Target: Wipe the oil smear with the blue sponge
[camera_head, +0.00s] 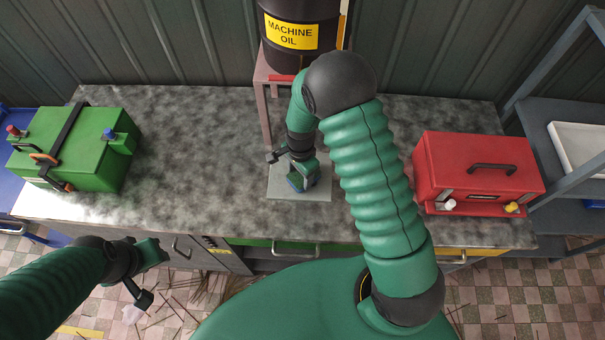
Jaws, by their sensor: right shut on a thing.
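My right gripper (296,168) points down over a light grey plate (315,191) on the middle of the workbench. It is shut on the blue sponge (294,183), of which only a small blue part shows beneath the fingers. The sponge is low over the plate; I cannot tell whether it touches it. No oil smear can be made out; the gripper and arm hide part of the plate. My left gripper (156,275) is open and empty, in front of the bench's near edge at the left.
A green box (85,135) stands at the bench's left end, a red box (475,165) at its right. A black machine oil drum (291,14) sits on a reddish stand (262,95) behind the plate. The grey benchtop (190,150) between green box and plate is clear.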

